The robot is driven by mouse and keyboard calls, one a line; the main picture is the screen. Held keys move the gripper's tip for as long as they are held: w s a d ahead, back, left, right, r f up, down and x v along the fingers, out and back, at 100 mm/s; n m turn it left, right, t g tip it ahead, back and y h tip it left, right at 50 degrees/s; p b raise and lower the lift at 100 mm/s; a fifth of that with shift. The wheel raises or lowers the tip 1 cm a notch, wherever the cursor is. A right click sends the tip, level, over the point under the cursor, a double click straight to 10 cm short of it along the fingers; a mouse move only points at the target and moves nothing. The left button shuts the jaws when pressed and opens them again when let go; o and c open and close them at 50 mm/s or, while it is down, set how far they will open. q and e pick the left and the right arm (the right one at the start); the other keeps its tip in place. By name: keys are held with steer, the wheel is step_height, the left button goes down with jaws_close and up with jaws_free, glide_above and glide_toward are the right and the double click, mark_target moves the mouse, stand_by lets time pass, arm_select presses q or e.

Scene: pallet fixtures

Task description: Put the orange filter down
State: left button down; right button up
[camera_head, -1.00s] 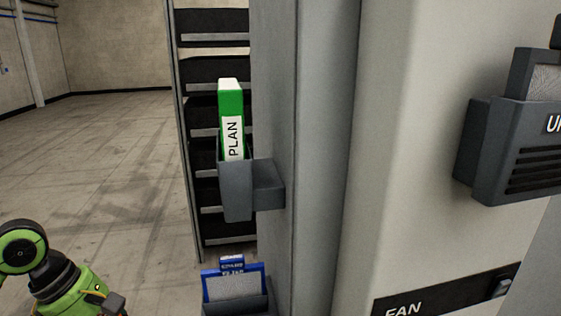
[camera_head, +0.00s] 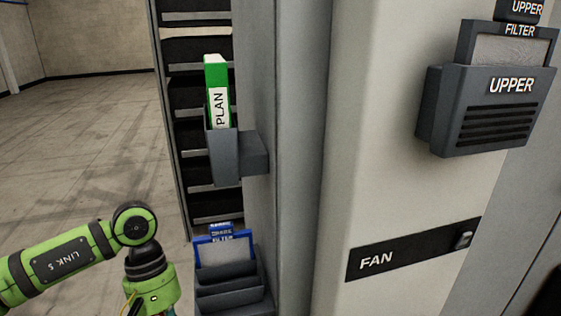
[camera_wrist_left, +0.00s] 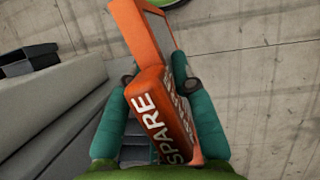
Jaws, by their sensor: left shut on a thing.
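The orange filter (camera_wrist_left: 178,108), with "SPARE" in white on its handle, is between the teal fingers of my left gripper (camera_wrist_left: 155,76) in the left wrist view. The gripper is shut on it and holds it tilted, with floor showing beyond. In the head view my left arm comes in at the lower left; its gripper and the orange filter are below the frame. A grey slotted rack (camera_head: 232,283) stands at the bottom. A blue-framed spare filter (camera_head: 240,249) sits in its rear slot; the front slots look empty. My right gripper is not in view.
A grey holder (camera_head: 223,158) with a green PLAN binder (camera_head: 216,80) is on the cabinet's side. The cabinet front (camera_head: 390,190) bears a FAN switch panel (camera_head: 415,250) and an UPPER filter housing (camera_head: 490,110). Open floor (camera_head: 90,150) lies left.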

arm_select(q)
steer(key=m+y, duration=0.1)
steer(key=m, duration=0.2)
steer(key=d+m+y, duration=0.1)
steer(key=m, duration=0.2)
steer(key=shift+w+d+g, duration=0.1)
steer(key=shift+d+g, duration=0.1)
steer(key=shift+g, duration=0.2)
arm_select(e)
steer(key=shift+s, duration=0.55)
arm_select(q)
steer(key=shift+f, duration=0.1)
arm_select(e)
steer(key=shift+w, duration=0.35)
arm_select(q)
steer(key=shift+w, duration=0.1)
